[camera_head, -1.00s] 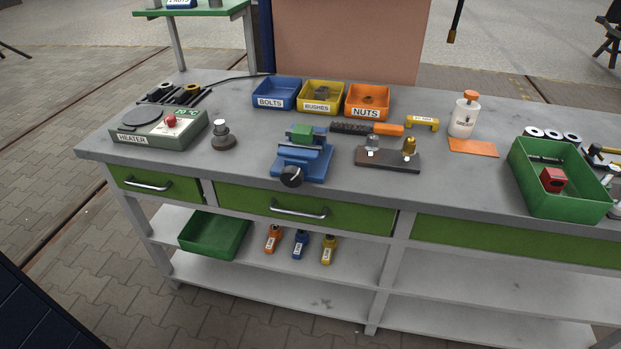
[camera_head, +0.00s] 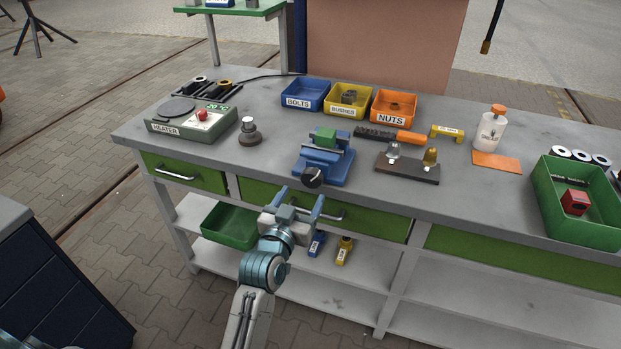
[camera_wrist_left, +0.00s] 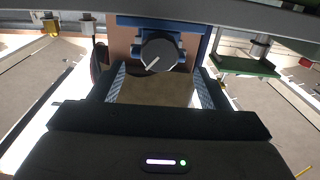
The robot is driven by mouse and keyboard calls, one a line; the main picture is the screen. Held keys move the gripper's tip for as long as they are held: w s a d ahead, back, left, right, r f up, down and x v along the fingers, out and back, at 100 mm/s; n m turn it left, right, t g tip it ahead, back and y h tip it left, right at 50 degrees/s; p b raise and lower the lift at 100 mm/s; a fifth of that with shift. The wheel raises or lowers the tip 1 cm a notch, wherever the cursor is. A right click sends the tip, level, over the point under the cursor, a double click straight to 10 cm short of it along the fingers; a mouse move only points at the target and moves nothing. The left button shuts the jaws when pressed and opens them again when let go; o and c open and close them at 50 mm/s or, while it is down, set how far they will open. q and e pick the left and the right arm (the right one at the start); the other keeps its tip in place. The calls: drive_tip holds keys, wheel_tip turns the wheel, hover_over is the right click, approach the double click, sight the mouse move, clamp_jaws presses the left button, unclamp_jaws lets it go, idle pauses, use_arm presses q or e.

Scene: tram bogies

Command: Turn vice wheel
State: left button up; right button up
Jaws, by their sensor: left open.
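A blue bench vice (camera_head: 324,160) stands near the front edge of the workbench, with a green block (camera_head: 325,135) at its jaws. Its black round wheel (camera_head: 312,177) faces the front, over the bench edge. In the left wrist view the wheel (camera_wrist_left: 159,52) shows a white pointer line and lies ahead, between the directions of my two fingers. My left gripper (camera_head: 302,196) is open and empty, just in front of and below the wheel, apart from it. It also shows in the left wrist view (camera_wrist_left: 158,85). My right gripper is not in view.
The grey workbench (camera_head: 240,165) carries a heater (camera_head: 190,121) and a dark-based knob piece (camera_head: 249,132) left of the vice. A block with two fittings (camera_head: 407,168) stands to its right. A drawer handle (camera_head: 319,213) is close behind my left gripper.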

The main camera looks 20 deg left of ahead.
sight(310, 182)
use_arm(q)
drive_tip(key=w+p, duration=0.1)
drive_tip(key=w, duration=0.6)
drive_tip(key=shift+d, duration=0.1)
drive_tip(key=c, duration=1)
